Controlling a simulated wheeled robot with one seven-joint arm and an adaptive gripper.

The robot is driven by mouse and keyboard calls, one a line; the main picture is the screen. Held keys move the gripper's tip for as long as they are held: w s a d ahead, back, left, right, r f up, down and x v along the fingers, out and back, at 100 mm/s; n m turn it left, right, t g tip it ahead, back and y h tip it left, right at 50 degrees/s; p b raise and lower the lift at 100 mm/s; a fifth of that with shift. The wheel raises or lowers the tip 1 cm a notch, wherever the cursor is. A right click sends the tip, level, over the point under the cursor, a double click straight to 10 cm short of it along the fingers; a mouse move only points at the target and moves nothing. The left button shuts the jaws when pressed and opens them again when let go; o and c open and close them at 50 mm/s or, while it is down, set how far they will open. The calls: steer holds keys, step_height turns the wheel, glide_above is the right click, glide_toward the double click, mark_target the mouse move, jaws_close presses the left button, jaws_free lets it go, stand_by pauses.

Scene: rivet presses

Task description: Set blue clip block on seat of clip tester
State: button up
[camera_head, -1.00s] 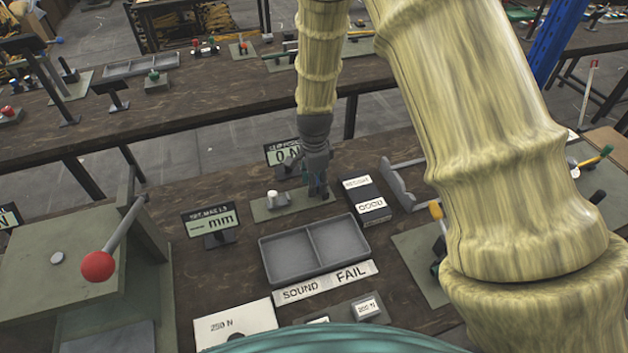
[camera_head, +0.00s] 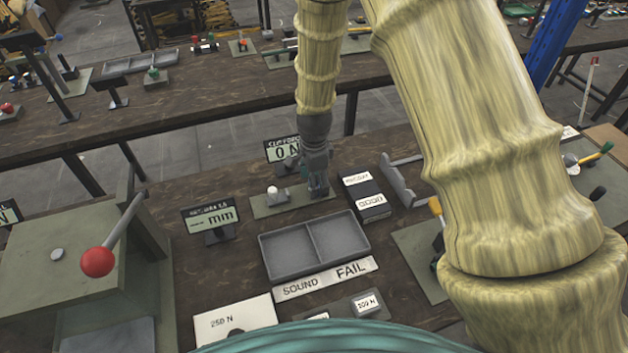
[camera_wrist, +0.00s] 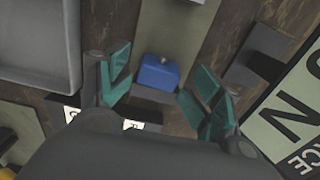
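The blue clip block (camera_wrist: 158,72) shows in the wrist view between my gripper's teal fingers. It sits at a dark grey block-like part, probably the seat (camera_wrist: 152,95), on the clip tester's green base plate (camera_wrist: 165,35); I cannot tell how squarely it sits. My gripper (camera_wrist: 160,92) is open, with gaps between both fingers and the block. In the head view my gripper (camera_head: 318,190) is low over the right end of the clip tester's plate (camera_head: 262,210), and the blue block is hidden there. The tester's white-topped part (camera_head: 272,190) stands left of my gripper.
The tester's display (camera_head: 283,150) reads 0 N behind it. A grey two-compartment tray (camera_head: 268,262) lies in front, with SOUND and FAIL labels. A black labelled box (camera_head: 366,196) and a grey stepped rack (camera_head: 402,180) stand close on the right. A red-knobbed press (camera_head: 97,262) is at left.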

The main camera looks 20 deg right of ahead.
steer(key=shift+r, duration=0.65)
step_height(320, 180, up, 12)
steer(key=b, duration=0.3)
